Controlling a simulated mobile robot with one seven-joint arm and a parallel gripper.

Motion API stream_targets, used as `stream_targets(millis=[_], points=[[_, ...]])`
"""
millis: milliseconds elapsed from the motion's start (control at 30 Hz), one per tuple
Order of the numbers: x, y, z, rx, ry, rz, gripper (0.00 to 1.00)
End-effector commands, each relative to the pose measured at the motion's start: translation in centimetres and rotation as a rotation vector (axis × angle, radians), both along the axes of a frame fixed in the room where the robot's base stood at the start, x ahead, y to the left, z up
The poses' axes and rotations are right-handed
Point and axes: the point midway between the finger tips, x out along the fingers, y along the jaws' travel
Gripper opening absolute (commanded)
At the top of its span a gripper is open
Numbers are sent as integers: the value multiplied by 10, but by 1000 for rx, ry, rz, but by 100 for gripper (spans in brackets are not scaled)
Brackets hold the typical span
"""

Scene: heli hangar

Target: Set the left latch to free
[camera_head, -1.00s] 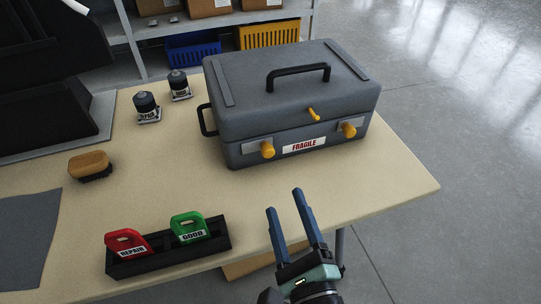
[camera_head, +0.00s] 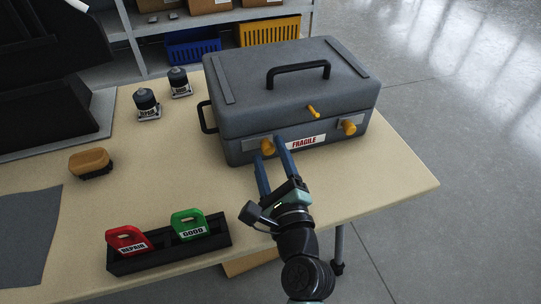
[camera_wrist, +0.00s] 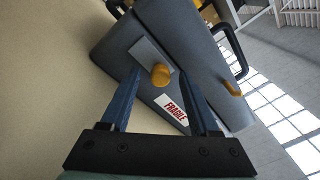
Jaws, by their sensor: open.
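The grey case (camera_head: 290,88) stands shut on the table, with its front toward me. Its left latch (camera_head: 267,146) is a yellow knob on a pale plate at the left of the front face. A right latch (camera_head: 349,128) of the same kind sits at the right. My gripper (camera_head: 270,152) is open and empty at the case front, its blue fingers pointing at the left latch. In the wrist view the left latch (camera_wrist: 160,75) shows between the two fingers (camera_wrist: 158,85), beyond their tips or level with them; I cannot tell whether they touch it.
A FRAGILE label (camera_head: 306,142) is between the latches, and a yellow peg (camera_head: 313,112) is above it. A black tray (camera_head: 170,257) holds red REPAIR and green GOOD tags. A brush (camera_head: 91,162) and two small jars (camera_head: 147,104) stand at left.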

Motion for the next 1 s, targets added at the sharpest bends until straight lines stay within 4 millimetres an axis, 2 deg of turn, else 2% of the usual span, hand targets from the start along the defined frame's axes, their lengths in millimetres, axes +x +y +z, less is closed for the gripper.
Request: stream_targets(millis=[67,100,433,1000], points=[[0,0,0,0,0,0,62],[0,0,0,0,0,0,58],[0,0,0,0,0,0,0],[-1,-1,0,0,1,-1,0]])
